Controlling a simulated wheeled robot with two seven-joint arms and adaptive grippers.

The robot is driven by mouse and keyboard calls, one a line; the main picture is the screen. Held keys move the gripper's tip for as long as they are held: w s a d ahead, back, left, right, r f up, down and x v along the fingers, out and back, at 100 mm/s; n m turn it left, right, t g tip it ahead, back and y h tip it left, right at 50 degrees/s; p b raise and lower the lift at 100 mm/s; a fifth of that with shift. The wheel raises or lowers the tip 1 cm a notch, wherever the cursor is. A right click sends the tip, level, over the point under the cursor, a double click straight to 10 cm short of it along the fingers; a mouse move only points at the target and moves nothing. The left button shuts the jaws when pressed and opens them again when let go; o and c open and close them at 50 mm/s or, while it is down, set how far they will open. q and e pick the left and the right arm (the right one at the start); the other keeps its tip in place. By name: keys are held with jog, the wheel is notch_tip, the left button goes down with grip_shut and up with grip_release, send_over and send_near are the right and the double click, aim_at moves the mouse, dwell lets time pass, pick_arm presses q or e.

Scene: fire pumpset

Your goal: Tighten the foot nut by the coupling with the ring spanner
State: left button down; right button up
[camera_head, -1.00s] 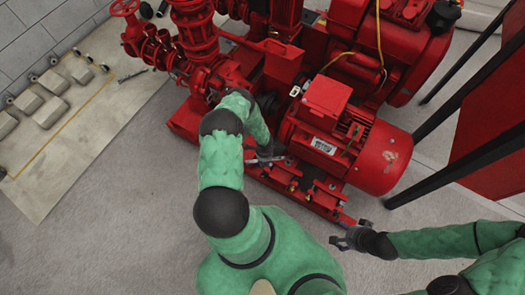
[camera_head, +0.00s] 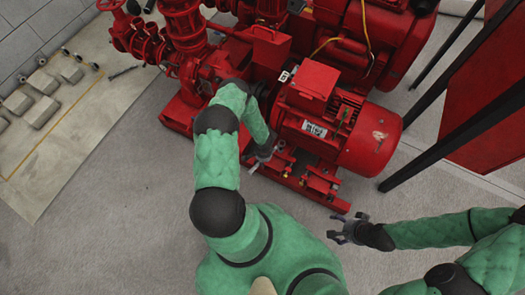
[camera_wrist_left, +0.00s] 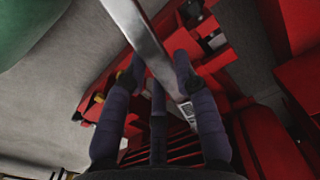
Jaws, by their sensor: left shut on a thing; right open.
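My left gripper (camera_head: 265,154) is shut on the ring spanner, over the near edge of the red pump base beside the motor. In the left wrist view the spanner (camera_wrist_left: 150,45) is a flat grey metal bar running from the top left down between the gripper's fingers (camera_wrist_left: 158,90). Its upper end is cut off by the frame, so I cannot tell whether a ring sits on a nut. Small brass-coloured fittings (camera_wrist_left: 98,98) show left of the fingers. The foot nut and coupling are largely hidden by my arm. My right gripper (camera_head: 347,229) is open and empty above the floor.
The red motor (camera_head: 340,135) stands on the base rail (camera_head: 318,190). Red pump pipework (camera_head: 185,45) is at the back left. Black legs (camera_head: 440,145) carry a red panel (camera_head: 490,110) at the right. Grey blocks (camera_head: 40,82) lie on a mat at the left. The near floor is clear.

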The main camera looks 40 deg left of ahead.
pick_arm(q)
jog(key=shift+d+n, duration=0.3)
dwell(0.4)
notch_tip(320, 180, down, 5)
jog(key=b, duration=0.4)
jog(key=shift+f, duration=1.35)
dwell(0.7)
jog(key=shift+a, duration=0.15)
